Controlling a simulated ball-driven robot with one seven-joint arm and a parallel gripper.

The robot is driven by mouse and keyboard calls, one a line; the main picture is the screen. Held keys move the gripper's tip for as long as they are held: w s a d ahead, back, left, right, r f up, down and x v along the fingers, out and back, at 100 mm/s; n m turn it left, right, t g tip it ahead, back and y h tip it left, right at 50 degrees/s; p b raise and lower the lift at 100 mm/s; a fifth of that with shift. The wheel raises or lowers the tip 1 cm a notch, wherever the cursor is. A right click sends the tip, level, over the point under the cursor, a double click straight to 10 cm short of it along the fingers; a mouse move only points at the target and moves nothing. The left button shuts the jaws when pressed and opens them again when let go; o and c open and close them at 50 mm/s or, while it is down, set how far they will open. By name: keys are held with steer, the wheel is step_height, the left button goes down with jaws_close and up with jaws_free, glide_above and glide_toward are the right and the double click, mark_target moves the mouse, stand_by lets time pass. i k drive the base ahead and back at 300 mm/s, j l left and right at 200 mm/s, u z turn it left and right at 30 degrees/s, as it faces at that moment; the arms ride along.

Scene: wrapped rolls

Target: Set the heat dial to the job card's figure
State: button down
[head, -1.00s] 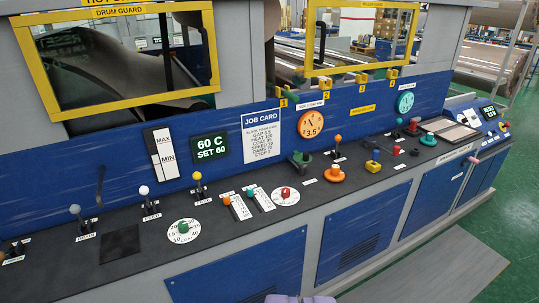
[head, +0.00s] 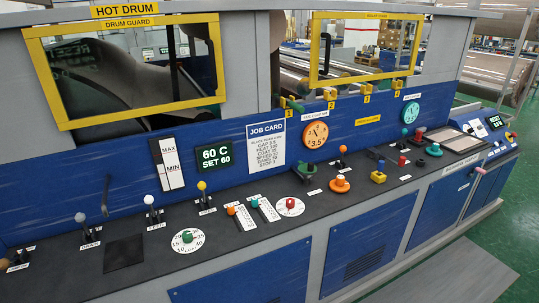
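The job card (head: 266,146) is a white sheet on the blue back panel; its heat line looks like 120, but the print is small. The green display (head: 214,157) left of it reads 60 C, SET 60. A white round dial (head: 183,252) with a green knob (head: 187,237) sits on the dark console; its scale shows figures such as 10, 20 and 40. A smaller white dial with a red knob (head: 291,204) sits further right. I cannot read which dial is labelled heat. My gripper is not in view.
Levers with white (head: 149,199) and yellow (head: 202,186) balls stand behind the green-knobbed dial. Two slider strips (head: 241,217) lie between the dials. An orange knob (head: 340,182) and a yellow block (head: 378,177) are further right. The green floor (head: 500,235) in front is partly covered by a grey mat (head: 455,272).

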mark_target(291, 202)
steer(key=i+l, duration=0.1)
steer(key=i, duration=0.45)
steer(key=i+u, duration=0.1)
steer(key=i, duration=0.5)
steer(key=i+l, duration=0.2)
steer(key=i, duration=0.35)
steer(key=i+l+u, duration=0.1)
steer(key=i, duration=0.45)
steer(key=i+l, duration=0.2)
steer(key=i, duration=0.35)
steer(key=j+u, duration=0.05)
